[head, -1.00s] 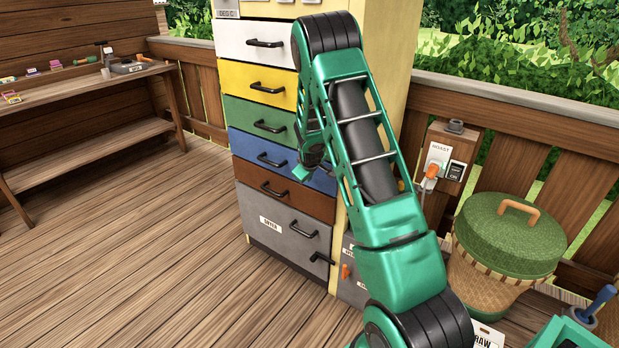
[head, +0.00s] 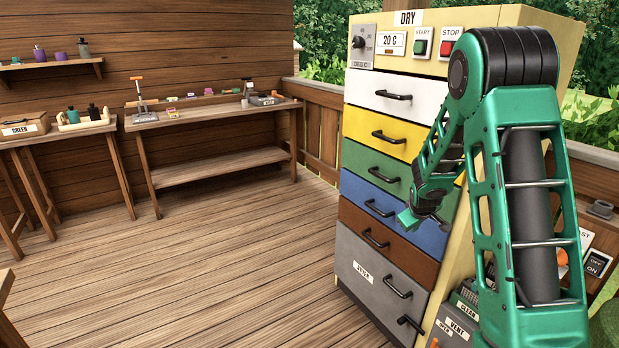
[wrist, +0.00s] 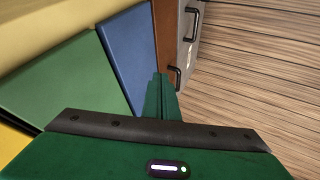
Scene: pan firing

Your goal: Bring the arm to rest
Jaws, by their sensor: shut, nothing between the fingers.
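My gripper (head: 409,219) is at the end of my green arm, which is folded and hangs in front of the drawer cabinet (head: 461,64). The gripper is shut and empty. It points left and shows against the blue drawer (head: 393,214). In the wrist view my gripper (wrist: 158,84) is a narrow green shape beside the blue drawer (wrist: 130,50), with the plank floor beyond. I cannot tell the gap between the gripper and the drawer fronts. My arm hides part of the cabinet's right side.
The cabinet has a "DRY" panel with START (head: 422,41) and STOP (head: 451,42) buttons. A workbench (head: 217,114) with small tools and a bench with a crate (head: 25,127) stand along the wooden wall. The plank floor (head: 210,250) between is clear. A railing is behind the cabinet.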

